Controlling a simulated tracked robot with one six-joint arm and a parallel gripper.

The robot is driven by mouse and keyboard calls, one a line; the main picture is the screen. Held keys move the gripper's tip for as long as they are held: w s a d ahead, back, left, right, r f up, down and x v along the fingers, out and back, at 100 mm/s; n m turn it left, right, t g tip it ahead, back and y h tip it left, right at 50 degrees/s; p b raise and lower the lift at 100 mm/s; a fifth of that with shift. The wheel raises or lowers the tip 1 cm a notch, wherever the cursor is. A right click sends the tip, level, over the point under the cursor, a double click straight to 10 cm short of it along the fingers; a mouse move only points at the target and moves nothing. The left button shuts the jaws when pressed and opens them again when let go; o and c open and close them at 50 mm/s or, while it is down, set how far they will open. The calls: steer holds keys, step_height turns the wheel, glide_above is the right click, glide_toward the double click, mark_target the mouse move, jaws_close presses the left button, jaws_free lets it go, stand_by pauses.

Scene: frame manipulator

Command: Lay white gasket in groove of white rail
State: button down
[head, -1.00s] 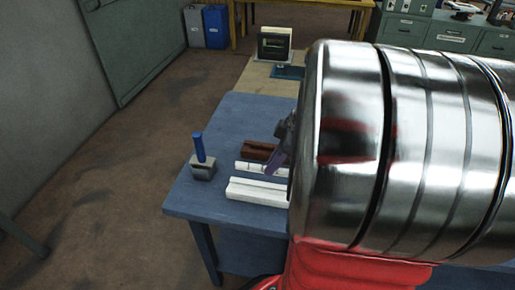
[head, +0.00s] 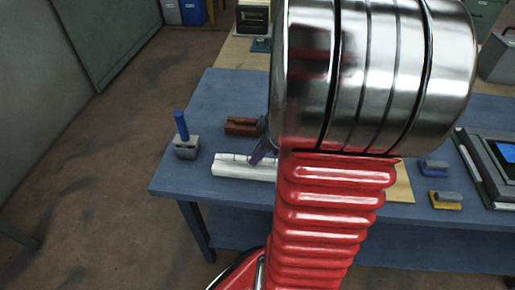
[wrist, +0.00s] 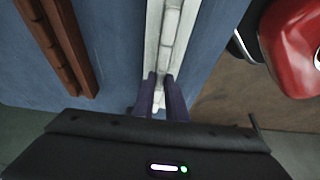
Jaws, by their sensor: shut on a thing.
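The white rail (head: 230,172) lies on the blue table near its front left edge. In the wrist view the rail (wrist: 153,30) runs away from my fingers. A thin, segmented white gasket (wrist: 171,30) lies lengthwise along the rail, over or in its groove; I cannot tell how deep it sits. My gripper (wrist: 161,80), with purple fingers, is shut on the near part of the gasket, low over the rail. In the head view my gripper (head: 260,157) is partly hidden behind my arm, which also covers the right end of the rail.
A brown rail (head: 241,127) lies behind the white one; it also shows in the wrist view (wrist: 58,45). A grey block with a blue handle (head: 184,147) stands at the left. Yellow (head: 445,200) and blue (head: 433,168) blocks and a framed device (head: 490,170) are at the right.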

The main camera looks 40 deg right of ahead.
steer(key=shift+f, duration=0.6)
steer(key=c, duration=1.7)
jaws_free()
steer(key=v, duration=1.3)
steer(key=shift+s+r, duration=0.2)
steer(key=shift+r, duration=0.1)
